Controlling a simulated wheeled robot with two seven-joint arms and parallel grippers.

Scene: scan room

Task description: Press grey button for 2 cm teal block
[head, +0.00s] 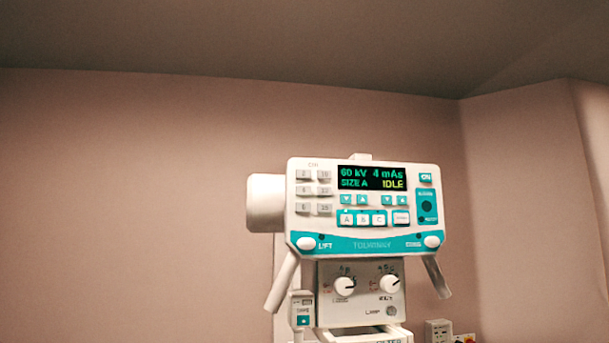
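A white control panel (362,209) with teal trim is mounted upright, right of the picture's middle. Grey buttons in two columns sit at its left side under a small heading. The top left grey button (303,174) seems to carry a 2; the other labels are too small to read surely. The panel's display (371,178) reads 60 kV, 4 mAs, SIZE A and IDLE. I cannot make out any separate teal block. Neither of my grippers is in view.
Teal arrow buttons (354,199) and A, B, C buttons (362,218) sit right of the grey ones. Angled handles (282,283) hang at both sides. The wall (130,200) behind is bare.

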